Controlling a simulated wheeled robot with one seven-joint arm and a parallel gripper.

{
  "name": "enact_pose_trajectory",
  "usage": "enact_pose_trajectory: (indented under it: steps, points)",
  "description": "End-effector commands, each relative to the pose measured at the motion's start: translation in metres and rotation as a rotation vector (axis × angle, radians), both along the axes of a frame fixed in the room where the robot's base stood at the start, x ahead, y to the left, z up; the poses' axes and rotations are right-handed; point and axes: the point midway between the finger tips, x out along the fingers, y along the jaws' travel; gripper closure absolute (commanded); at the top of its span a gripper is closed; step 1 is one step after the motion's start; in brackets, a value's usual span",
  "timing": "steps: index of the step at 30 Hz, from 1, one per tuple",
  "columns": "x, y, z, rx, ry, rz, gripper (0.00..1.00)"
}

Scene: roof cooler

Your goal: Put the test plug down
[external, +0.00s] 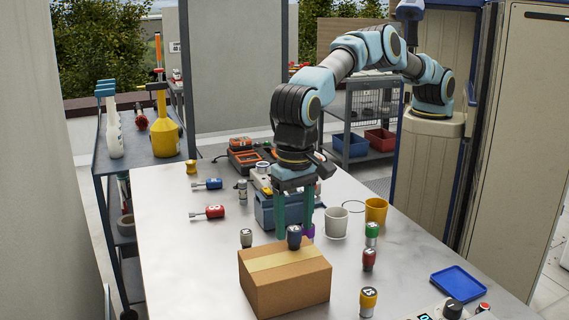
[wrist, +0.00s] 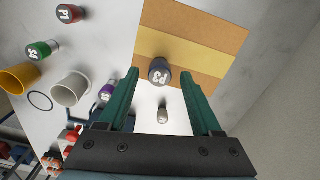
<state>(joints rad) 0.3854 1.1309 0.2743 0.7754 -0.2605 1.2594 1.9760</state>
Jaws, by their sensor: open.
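A dark plug marked P3 (wrist: 159,70) is between my fingertips in the wrist view. In the external view the dark plug (external: 294,237) appears upright at the far edge of the top of a cardboard box (external: 285,282). The box also shows in the wrist view (wrist: 205,30), with a yellow tape strip. My gripper (external: 294,230) points down with its green fingers apart, one on each side of the plug. It also shows open in the wrist view (wrist: 160,74), with gaps beside the plug. The plug's underside is hidden, so full contact with the box cannot be confirmed.
Behind the box are a grey plug (external: 246,238) and a purple plug (external: 309,231). Green (external: 372,233), red (external: 369,260) and yellow (external: 368,301) plugs stand at right. A white cup (external: 336,223), yellow cup (external: 376,210), blue toolbox (external: 266,210) and blue tray (external: 458,283) are nearby.

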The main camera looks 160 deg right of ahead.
Motion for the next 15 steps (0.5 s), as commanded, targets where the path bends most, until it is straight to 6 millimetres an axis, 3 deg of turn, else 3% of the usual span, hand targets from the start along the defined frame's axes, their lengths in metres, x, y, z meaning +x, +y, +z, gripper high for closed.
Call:
enact_pose_trajectory:
  steps: [9, 15]
  points:
    - [0.001, 0.000, 0.065, -0.002, -0.002, 0.001, 0.34]
    - [0.000, 0.000, 0.089, -0.001, -0.001, 0.001, 0.34]
